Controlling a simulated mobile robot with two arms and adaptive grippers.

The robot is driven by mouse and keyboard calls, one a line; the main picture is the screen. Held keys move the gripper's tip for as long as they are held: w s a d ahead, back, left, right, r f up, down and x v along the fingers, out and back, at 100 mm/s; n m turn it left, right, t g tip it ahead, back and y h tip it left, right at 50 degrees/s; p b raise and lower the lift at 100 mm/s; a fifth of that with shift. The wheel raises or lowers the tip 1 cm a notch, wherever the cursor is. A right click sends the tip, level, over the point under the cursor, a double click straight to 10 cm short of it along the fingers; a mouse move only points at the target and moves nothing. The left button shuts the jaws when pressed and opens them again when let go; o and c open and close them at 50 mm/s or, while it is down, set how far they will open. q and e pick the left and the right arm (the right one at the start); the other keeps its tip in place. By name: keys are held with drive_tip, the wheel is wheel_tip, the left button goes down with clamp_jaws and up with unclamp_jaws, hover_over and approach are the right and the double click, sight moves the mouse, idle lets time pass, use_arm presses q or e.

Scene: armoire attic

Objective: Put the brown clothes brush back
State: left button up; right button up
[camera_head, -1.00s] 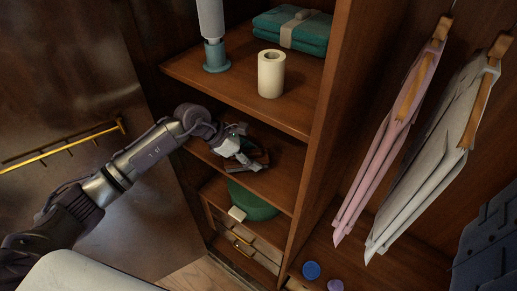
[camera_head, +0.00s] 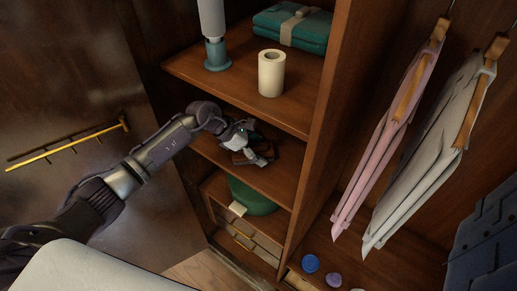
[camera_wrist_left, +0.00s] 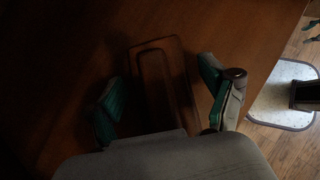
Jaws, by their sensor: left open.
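My left gripper (camera_head: 252,152) reaches into the middle shelf compartment of the armoire. In the left wrist view its green-padded fingers (camera_wrist_left: 162,98) are open and apart. Between and beyond them is a brown oblong shape with rounded corners and an inner outline (camera_wrist_left: 158,62), on brown wood. It is dim, and I cannot tell whether it is the clothes brush or a holder for it. In the head view a small brown thing (camera_head: 239,158) shows beside the gripper, partly hidden by it. My right gripper is not in view.
The upper shelf holds a cream roll (camera_head: 271,75), a teal-based bottle (camera_head: 217,55) and folded teal cloth (camera_head: 292,28). A green rounded thing (camera_head: 252,198) sits below, above drawers (camera_head: 243,236). Shirts (camera_head: 425,140) hang right of the upright panel (camera_head: 325,120).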

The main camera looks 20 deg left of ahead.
sight(252, 146)
use_arm(q)
drive_tip(key=shift+r, duration=0.15)
drive_tip(key=shift+a+r, duration=0.1)
drive_tip(key=shift+a, duration=0.15)
drive_tip(key=b+v, duration=0.2)
drive_tip(key=v, duration=0.4)
drive_tip(key=shift+s+r, duration=0.1)
drive_tip(key=shift+s, duration=0.05)
drive_tip(key=shift+s+a+r, duration=0.1)
drive_tip(key=shift+a+r, duration=0.1)
drive_tip(key=shift+r, duration=0.15)
